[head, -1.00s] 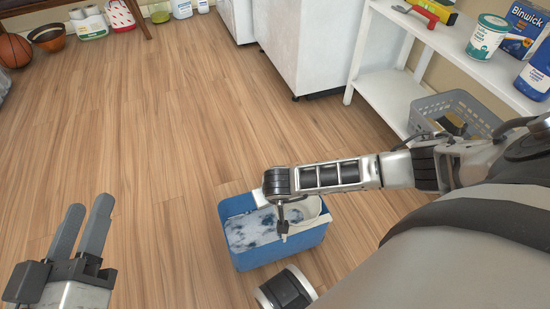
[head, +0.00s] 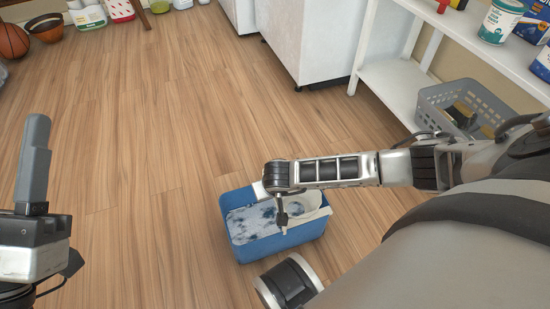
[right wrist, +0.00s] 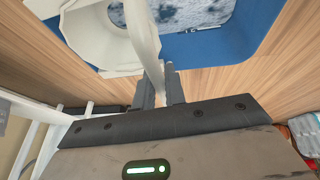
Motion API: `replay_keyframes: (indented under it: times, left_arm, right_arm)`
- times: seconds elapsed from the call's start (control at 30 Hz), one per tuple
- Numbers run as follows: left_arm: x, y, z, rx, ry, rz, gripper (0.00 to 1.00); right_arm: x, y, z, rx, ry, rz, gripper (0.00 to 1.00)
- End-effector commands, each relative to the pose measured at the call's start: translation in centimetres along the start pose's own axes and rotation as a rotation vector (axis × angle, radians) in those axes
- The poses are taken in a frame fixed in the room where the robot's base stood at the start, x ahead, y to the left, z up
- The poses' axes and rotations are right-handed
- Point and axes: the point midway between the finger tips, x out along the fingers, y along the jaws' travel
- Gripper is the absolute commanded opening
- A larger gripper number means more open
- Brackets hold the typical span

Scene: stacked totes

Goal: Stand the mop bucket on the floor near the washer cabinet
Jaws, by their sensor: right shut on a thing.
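The blue mop bucket (head: 270,245) is low in the middle of the head view, upright, with grey-white, dark-speckled contents and a white wringer (head: 305,203) at its right end. My right gripper (head: 281,217) is over the bucket. In the right wrist view its two fingers (right wrist: 161,90) are shut on a white bar of the bucket (right wrist: 143,35). Whether the bucket's underside touches the floor is hidden. The white washer cabinet (head: 312,45) stands beyond the bucket. My left gripper (head: 35,160) is at the left edge, apart from everything, its fingers seen edge-on.
A white shelf unit (head: 395,85) stands at the right with a grey basket (head: 460,97) on its lower board. A basketball (head: 12,40), a brown bowl (head: 46,27) and bottles line the far wall. The wooden floor (head: 140,130) left of the cabinet is clear.

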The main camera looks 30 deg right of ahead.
Motion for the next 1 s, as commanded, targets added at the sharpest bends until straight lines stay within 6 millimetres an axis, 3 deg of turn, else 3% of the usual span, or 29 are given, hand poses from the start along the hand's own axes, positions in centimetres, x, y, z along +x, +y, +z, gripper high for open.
replay_keyframes:
  times: [0.17,0.2,0.27,0.53,0.67,1.0]
  left_arm:
    - [0.1,0.0,-0.1,0.001,0.002,0.001,0.41]
    - [0.0,0.0,0.0,0.001,0.001,0.001,0.41]
    - [0.0,0.0,0.0,0.001,0.001,0.001,0.41]
    - [0.0,0.0,-0.1,0.0,0.001,0.0,0.41]
    - [0.2,-0.1,0.1,-0.036,-0.031,-0.008,0.41]
    - [-3.0,0.9,5.4,-0.444,-0.431,-0.137,0.41]
  right_arm:
    - [-0.2,0.0,-0.5,0.001,0.009,-0.001,0.0]
    - [0.1,0.1,0.3,-0.001,-0.005,0.003,0.18]
    - [0.1,0.1,0.3,-0.001,-0.006,0.003,0.34]
    - [0.0,0.1,0.2,-0.001,-0.004,0.002,0.34]
    - [-1.0,0.1,0.1,-0.001,-0.003,0.001,0.34]
    - [-8.0,0.1,-0.1,-0.003,-0.002,0.001,0.34]
